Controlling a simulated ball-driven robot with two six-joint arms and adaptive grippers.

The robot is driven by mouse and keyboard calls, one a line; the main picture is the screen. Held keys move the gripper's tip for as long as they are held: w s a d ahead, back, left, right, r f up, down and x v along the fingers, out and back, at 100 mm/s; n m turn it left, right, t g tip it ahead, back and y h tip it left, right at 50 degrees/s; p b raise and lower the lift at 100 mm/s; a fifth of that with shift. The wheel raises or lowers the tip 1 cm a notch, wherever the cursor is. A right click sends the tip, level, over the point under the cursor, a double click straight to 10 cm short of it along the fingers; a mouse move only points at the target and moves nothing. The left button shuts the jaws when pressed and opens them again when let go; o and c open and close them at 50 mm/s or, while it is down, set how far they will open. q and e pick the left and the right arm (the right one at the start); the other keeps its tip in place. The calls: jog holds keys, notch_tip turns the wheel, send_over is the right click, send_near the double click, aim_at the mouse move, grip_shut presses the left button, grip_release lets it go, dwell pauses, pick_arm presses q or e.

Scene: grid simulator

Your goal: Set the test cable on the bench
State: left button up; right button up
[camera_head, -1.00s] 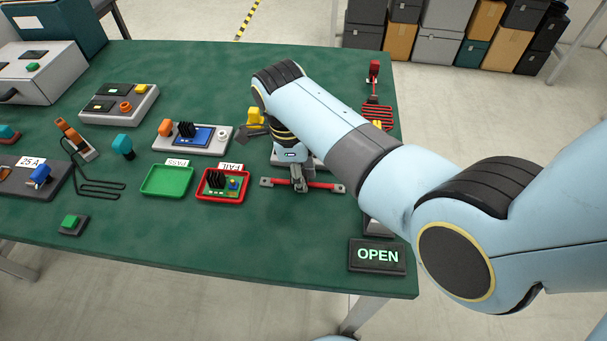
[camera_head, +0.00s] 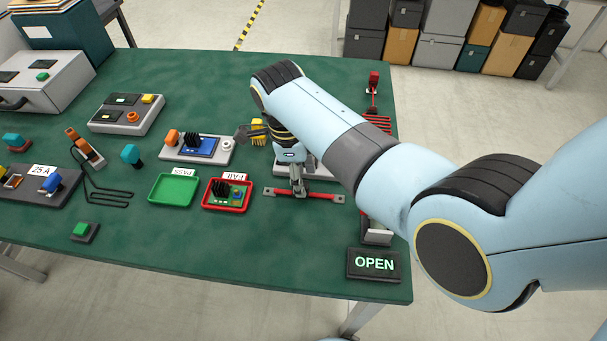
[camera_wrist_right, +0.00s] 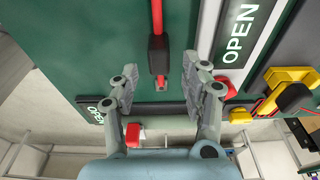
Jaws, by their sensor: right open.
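The test cable (camera_head: 325,196), a thin red lead with grey end lugs, lies flat on the green bench (camera_head: 210,245) in front of a grey fixture. Its middle is partly hidden by my right gripper (camera_head: 297,187), which points down over it. In the right wrist view my right gripper (camera_wrist_right: 160,75) is open, its two fingers wide apart. The cable's red length (camera_wrist_right: 158,16), a black sleeve (camera_wrist_right: 157,55) and a lug show between the fingers, touching neither. My left gripper is not in view.
A red FAIL tray (camera_head: 206,205) with a board stands left of the cable, and a green PASS tray (camera_head: 174,190) beyond it. A black OPEN sign (camera_head: 374,264) stands at the front right corner. A red coiled lead (camera_head: 377,123) lies behind my arm.

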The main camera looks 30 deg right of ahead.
notch_tip(320, 180, up, 8)
jog(key=a+p, duration=0.1)
jog(key=p, duration=0.6)
jog(key=shift+w+r, duration=0.25)
jog(key=shift+w, duration=0.15)
